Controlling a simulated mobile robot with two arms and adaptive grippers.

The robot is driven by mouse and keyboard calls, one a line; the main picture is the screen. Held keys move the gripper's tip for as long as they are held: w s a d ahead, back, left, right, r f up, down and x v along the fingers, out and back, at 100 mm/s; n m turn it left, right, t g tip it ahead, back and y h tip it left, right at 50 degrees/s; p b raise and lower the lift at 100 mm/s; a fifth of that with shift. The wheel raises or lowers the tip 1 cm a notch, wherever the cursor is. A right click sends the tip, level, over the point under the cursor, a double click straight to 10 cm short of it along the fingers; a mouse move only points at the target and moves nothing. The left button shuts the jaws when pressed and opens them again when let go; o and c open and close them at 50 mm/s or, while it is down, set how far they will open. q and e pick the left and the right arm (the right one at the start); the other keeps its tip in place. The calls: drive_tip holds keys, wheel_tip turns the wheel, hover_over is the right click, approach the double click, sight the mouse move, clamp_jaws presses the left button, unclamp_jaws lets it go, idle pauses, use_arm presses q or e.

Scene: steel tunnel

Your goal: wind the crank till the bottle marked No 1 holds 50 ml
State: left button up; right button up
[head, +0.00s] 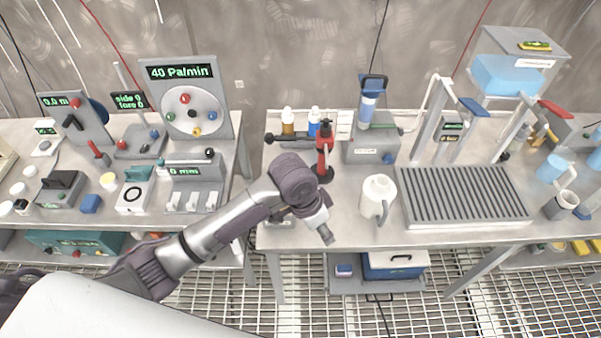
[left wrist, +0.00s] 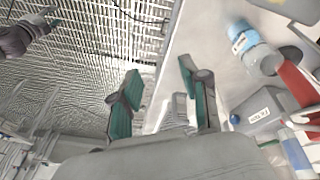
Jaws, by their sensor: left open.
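My left arm reaches in from the left in the head view, and its gripper (head: 326,234) hangs over the front edge of the middle table. In the left wrist view the two green-padded fingers (left wrist: 160,90) are apart with nothing between them. I cannot read No 1 on any bottle. A labelled bottle with blue liquid (left wrist: 256,46) lies right of the fingers in the wrist view. I cannot identify a crank for certain.
A white jug (head: 378,197) and a ribbed grey tray (head: 465,195) stand right of my gripper. A grey box (head: 368,151) with a blue-topped column is behind. Instruments crowd the left table. In the wrist view, a purple-grey arm part (left wrist: 14,40) shows at upper left.

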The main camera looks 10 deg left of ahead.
use_arm(q)
drive_tip(key=w+a+r+g+y, duration=0.1)
drive_tip(key=w+a+r+y, duration=0.2)
drive_tip(key=w+a+r, duration=1)
drive_tip(key=shift+n, duration=0.4)
drive_tip(key=f+p, duration=0.1)
drive_tip(key=f, duration=0.3)
drive_tip(key=w+d+f+p, duration=0.1)
drive_tip(key=f, duration=0.4)
drive_tip(key=f+p, duration=0.1)
drive_tip(key=f, duration=0.4)
drive_tip(key=shift+w+d+f, duration=0.15)
drive_tip(key=shift+w+d, duration=0.2)
drive_tip(key=shift+d, duration=0.05)
use_arm(e)
drive_tip(key=r, duration=0.1)
drive_tip(key=s+r, duration=0.1)
drive_tip(key=r, duration=0.1)
drive_tip(key=shift+s+r, duration=0.1)
drive_tip(key=shift+s, duration=0.05)
use_arm(q)
clamp_jaws()
